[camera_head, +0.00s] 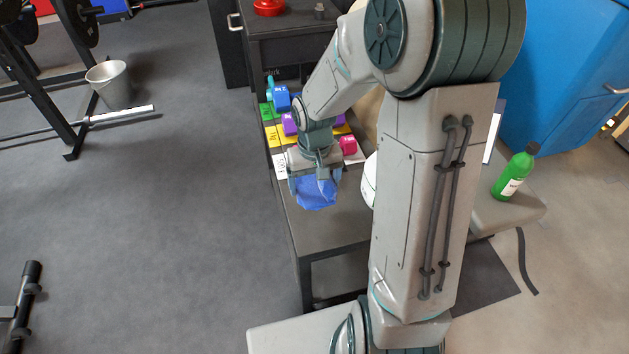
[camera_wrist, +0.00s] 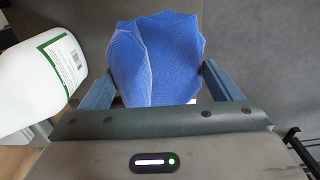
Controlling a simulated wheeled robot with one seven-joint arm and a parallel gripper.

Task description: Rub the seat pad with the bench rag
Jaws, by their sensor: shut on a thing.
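The bench rag (camera_head: 316,194) is a bright blue folded cloth. My gripper (camera_head: 314,182) is shut on it and holds it over the front part of a dark table. In the wrist view the rag (camera_wrist: 155,60) bunches up between the two fingers of my gripper (camera_wrist: 158,90). A grey-beige pad (camera_head: 490,214), which looks like the seat pad, is at the right beyond my arm. My arm hides its left part. A green bottle (camera_head: 514,174) stands on it. The rag is well apart from this pad.
The dark table (camera_head: 330,225) carries coloured dumbbells (camera_head: 282,98) on coloured cards. A white bottle (camera_wrist: 40,80) is close left of my gripper in the wrist view. A blue cabinet (camera_head: 565,80) stands at the back right. A bucket (camera_head: 110,84) and rack stand left; the floor between is clear.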

